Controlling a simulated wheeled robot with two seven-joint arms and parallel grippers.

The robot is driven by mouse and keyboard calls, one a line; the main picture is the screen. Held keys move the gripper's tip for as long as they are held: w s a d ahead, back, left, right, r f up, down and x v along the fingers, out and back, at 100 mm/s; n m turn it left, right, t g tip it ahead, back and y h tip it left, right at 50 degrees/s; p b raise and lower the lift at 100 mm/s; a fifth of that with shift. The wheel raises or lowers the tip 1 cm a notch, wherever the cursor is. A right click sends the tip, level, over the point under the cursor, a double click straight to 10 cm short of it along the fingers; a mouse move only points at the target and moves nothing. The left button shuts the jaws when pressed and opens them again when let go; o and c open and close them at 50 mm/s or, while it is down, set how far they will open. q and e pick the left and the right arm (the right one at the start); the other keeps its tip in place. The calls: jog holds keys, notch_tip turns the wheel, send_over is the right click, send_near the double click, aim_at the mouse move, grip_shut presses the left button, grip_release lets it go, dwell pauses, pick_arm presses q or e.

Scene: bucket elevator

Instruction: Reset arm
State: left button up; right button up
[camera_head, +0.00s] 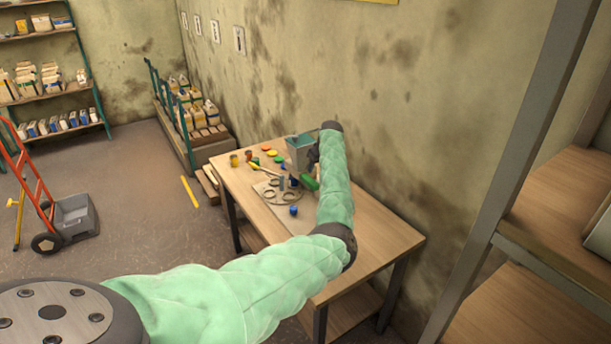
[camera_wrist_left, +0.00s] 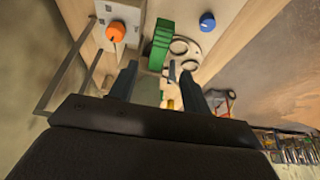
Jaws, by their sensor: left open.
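My left arm, in a pale green quilted sleeve, reaches over the wooden table in the head view. My left gripper (camera_head: 313,158) is at the table's far right side, beside a grey box-like bin (camera_head: 298,148), and is partly hidden by its own arm. In the left wrist view the two fingers of the gripper (camera_wrist_left: 158,78) are apart, with nothing seen held between them. A green block (camera_wrist_left: 161,44) lies beyond the fingertips; it also shows in the head view (camera_head: 310,183). My right gripper is not in view.
An orange knob (camera_wrist_left: 116,32) shows near the gripper. The wall is close behind. A metal shelf frame (camera_head: 515,170) stands at right.

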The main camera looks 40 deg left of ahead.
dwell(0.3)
pick_arm(q)
jog(key=s+f+m+y, duration=0.1)
jog(key=s+f, duration=0.3)
jog(key=s, duration=0.4)
jog(key=s+d+f+m, duration=0.1)
jog(key=s+f+m, duration=0.1)
jog(key=s+f, duration=0.35)
jog(key=s+f+m+y, duration=0.1)
jog(key=s+f, duration=0.1)
jog(key=s, duration=0.7)
jog(key=s+d+m+t+h, duration=0.1)
jog(key=s+d+m+h, duration=0.35)
jog(key=s+d, duration=1.5)
jog(key=s+d+m+t+h, duration=0.15)
jog(key=s+d+m, duration=0.55)
jog(key=s+d, duration=1.3)
notch_tip(320, 180, down, 29)
jog(key=a+g+b, duration=0.1)
jog(key=g+b, duration=0.1)
jog(key=b, duration=0.3)
jog(key=s+f+b, duration=0.2)
jog(key=s+f, duration=0.2)
jog(key=f, duration=1)
jog(key=s+f+b, duration=0.2)
jog(key=s+f, duration=0.3)
jog(key=f, duration=0.9)
jog(key=shift+h, duration=0.3)
